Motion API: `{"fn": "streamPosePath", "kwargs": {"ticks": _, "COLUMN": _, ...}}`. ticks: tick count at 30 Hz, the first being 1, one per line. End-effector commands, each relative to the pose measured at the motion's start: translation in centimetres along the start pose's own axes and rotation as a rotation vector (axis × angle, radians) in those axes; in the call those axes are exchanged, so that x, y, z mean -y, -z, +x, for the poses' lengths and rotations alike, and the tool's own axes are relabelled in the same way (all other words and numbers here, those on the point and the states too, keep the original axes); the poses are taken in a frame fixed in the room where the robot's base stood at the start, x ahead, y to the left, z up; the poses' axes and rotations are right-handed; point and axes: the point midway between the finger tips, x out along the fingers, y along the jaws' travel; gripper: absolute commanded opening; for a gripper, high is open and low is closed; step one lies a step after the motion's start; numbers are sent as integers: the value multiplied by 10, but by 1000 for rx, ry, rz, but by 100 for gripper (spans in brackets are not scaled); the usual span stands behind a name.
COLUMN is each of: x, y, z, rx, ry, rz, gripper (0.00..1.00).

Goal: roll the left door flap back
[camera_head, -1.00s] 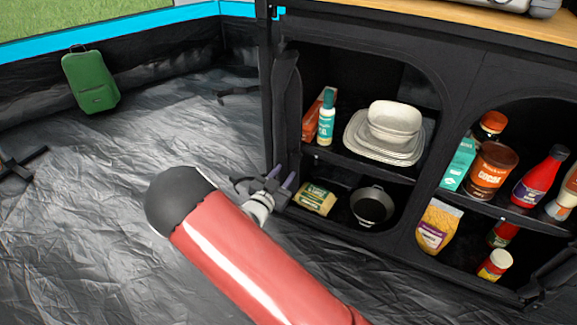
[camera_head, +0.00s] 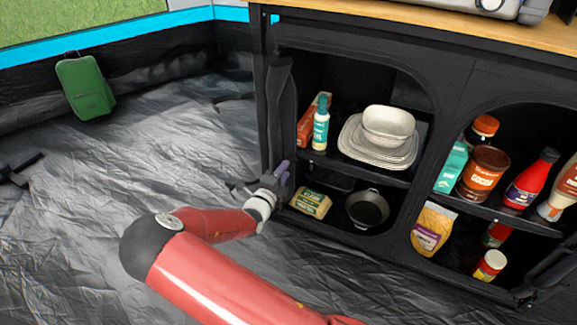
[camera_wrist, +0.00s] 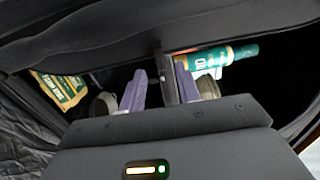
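The left door flap (camera_head: 281,100) is a black fabric strip, gathered in a narrow upright band along the left edge of the left cabinet opening. My gripper (camera_head: 283,173) is low at that edge, by the flap's lower end. In the wrist view my gripper's purple fingers (camera_wrist: 160,88) stand apart, with a narrow dark strip between them. I cannot tell whether that strip is part of the flap or whether the fingers touch it. Black fabric (camera_wrist: 110,38) crosses the top of the wrist view.
The left compartment holds stacked bowls and plates (camera_head: 386,130), a teal-capped bottle (camera_head: 320,124), a yellow packet (camera_head: 310,203) and a pan (camera_head: 367,208). Jars and bottles fill the right compartment. A green suitcase (camera_head: 86,88) stands at the tent wall.

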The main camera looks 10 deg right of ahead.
Motion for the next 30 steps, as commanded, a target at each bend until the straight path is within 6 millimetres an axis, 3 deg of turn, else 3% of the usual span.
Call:
{"fn": "streamPosePath", "kwargs": {"ticks": 6, "x": 0, "y": 0, "z": 29, "rx": -1, "ry": 1, "rz": -1, "gripper": 33}}
{"fn": "streamPosePath", "kwargs": {"ticks": 17, "x": 0, "y": 0, "z": 37, "rx": 0, "ry": -1, "rz": -2, "gripper": 33}}
{"fn": "streamPosePath", "kwargs": {"ticks": 25, "x": 0, "y": 0, "z": 36, "rx": 0, "ry": -1, "rz": -2, "gripper": 0}}
{"fn": "streamPosePath", "kwargs": {"ticks": 30, "x": 0, "y": 0, "z": 36, "rx": 0, "ry": -1, "rz": -2, "gripper": 0}}
